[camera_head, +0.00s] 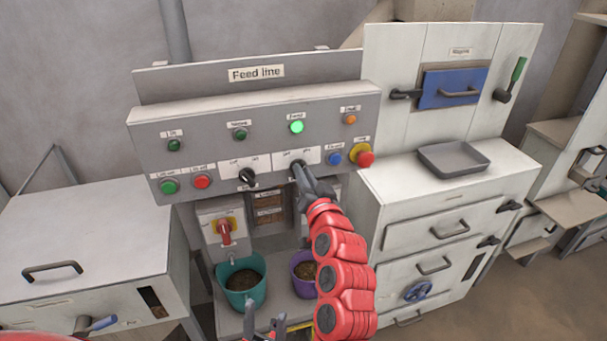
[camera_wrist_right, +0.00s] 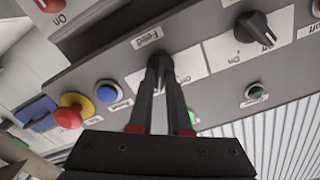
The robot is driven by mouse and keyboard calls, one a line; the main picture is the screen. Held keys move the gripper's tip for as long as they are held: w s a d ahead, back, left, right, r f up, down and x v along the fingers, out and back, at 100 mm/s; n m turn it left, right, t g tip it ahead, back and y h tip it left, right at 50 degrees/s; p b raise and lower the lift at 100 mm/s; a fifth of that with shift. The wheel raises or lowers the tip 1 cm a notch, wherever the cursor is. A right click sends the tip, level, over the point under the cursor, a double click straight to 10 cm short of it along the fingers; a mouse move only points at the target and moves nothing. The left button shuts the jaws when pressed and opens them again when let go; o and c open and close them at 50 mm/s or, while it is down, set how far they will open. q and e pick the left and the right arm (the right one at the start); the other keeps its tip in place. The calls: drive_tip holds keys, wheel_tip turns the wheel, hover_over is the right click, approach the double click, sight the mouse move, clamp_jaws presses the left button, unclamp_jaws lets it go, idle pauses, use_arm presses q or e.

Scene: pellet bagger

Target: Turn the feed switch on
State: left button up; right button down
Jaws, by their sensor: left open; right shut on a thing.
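The feed switch is a black rotary knob (camera_wrist_right: 160,66) on a white plate with a "Feed" label, on the grey control panel. My right gripper (camera_head: 300,173) reaches up to it from below in the head view, and in the wrist view its fingers (camera_wrist_right: 161,78) are closed on the knob from both sides. The fingers hide much of the knob, so its exact setting is hard to read. A green lamp (camera_head: 296,127) above the switch is lit. My left gripper (camera_head: 263,325) is open and empty at the bottom of the head view, below the panel.
A second black knob (camera_head: 246,176) sits left of the feed switch. A blue button (camera_head: 334,158) and a red mushroom button (camera_head: 365,158) sit close on its right. A teal bucket (camera_head: 242,280) and a purple bucket (camera_head: 303,272) stand below. A grey tray (camera_head: 453,159) lies on the right cabinet.

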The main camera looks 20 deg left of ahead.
drive_tip(key=shift+f, duration=0.1)
drive_tip(key=c, duration=0.9)
unclamp_jaws()
drive_tip(key=shift+o, duration=0.2)
drive_tip(key=p+v, duration=1)
drive_tip(key=v, duration=0.7)
drive_tip(key=shift+s, duration=0.2)
drive_tip(key=shift+d, duration=0.2)
